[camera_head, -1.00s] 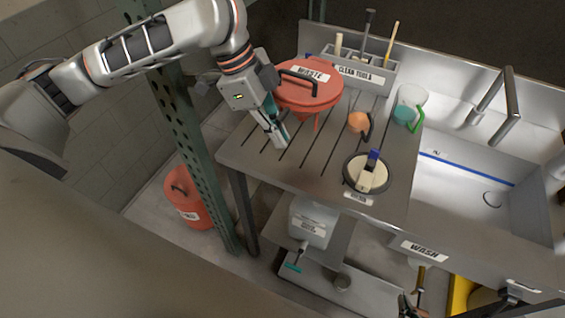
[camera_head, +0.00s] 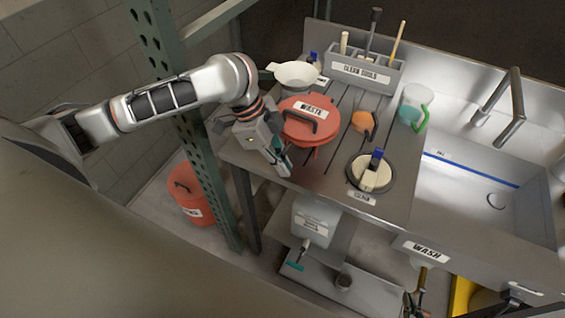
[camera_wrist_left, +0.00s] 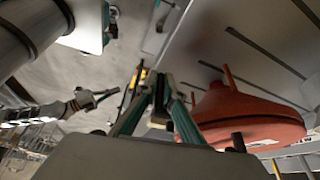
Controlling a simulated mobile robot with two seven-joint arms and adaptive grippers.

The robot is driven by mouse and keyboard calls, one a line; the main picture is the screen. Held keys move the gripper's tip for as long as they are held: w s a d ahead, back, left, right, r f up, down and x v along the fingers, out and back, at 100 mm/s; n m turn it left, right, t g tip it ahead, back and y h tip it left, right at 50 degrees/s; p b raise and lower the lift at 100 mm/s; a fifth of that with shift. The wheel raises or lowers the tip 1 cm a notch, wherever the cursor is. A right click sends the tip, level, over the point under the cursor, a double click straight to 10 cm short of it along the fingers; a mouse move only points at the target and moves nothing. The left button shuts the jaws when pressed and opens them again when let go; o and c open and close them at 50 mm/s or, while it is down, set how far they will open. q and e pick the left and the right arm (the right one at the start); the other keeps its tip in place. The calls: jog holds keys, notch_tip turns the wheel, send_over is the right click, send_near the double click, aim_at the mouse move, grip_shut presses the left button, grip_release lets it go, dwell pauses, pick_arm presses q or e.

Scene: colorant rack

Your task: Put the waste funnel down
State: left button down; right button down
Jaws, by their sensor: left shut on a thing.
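The waste funnel (camera_head: 318,131) is red, round and lidded, with a black handle and a white WASTE label. It is over the left part of the slotted steel drainboard (camera_head: 330,178). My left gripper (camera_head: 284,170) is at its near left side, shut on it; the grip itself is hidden.
A pale bowl-shaped funnel (camera_head: 297,74) stands behind the waste funnel. A green post (camera_head: 200,165) is left; a red can (camera_head: 190,195) is below.

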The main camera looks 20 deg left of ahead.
pick_arm(q)
jog(key=c, duration=2.2)
grip_release()
jog(key=shift+f, duration=0.1)
jog(key=shift+v, duration=6.15)
jog(key=shift+s+f, duration=0.1)
